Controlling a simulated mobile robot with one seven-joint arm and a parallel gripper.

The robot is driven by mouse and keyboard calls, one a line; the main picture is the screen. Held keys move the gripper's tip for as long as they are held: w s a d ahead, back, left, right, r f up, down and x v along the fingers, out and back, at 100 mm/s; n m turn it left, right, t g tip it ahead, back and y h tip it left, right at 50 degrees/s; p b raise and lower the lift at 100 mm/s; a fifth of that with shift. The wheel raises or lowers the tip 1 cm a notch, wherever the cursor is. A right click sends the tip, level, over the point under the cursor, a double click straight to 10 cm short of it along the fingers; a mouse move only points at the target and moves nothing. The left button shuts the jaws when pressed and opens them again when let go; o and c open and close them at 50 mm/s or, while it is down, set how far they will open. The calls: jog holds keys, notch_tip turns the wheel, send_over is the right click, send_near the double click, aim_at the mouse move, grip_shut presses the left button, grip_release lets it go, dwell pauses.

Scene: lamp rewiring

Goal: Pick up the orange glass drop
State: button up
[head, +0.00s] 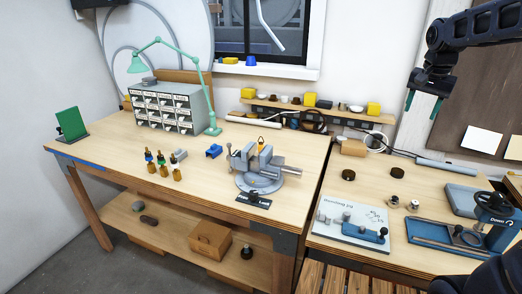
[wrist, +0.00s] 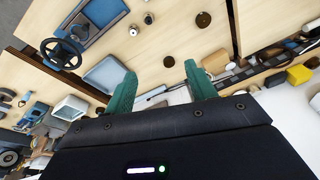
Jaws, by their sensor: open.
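A small orange piece (head: 261,140), which looks like the glass drop, shows at the top of the grey bench vise (head: 258,180) in the head view. It is too small to tell whether the jaws clamp it or it stands behind them. My gripper (head: 423,104) is high at the right, above the right-hand bench and far from the vise. Its green fingers are apart with nothing between them. In the wrist view, my gripper (wrist: 160,72) is also open and empty, with benchtop and small parts beyond it. I cannot make out the orange piece in the wrist view.
Several amber bottles (head: 162,171) stand left of the vise, near a blue block (head: 214,151). A green lamp (head: 212,128) and a drawer cabinet (head: 168,109) stand behind. A shelf (head: 325,112) runs along the back. The right bench holds a white board (head: 350,222) and a blue tray (head: 437,238).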

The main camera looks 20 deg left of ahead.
jog(key=w+a+f+m+g, duration=0.1)
jog(key=w+a+m, duration=0.2)
jog(key=w+a, duration=1)
jog(key=m+h, duration=0.4)
jog(key=m, duration=0.2)
send_near(260, 143)
jog(key=x, duration=0.7)
jog(key=shift+d, duration=0.2)
jog(key=shift+w+x, duration=0.15)
jog(key=shift+x, duration=1.15)
jog(key=shift+w+x, duration=0.1)
jog(key=shift+x, duration=1.15)
jog(key=shift+a, duration=0.15)
jog(key=c, duration=1.1)
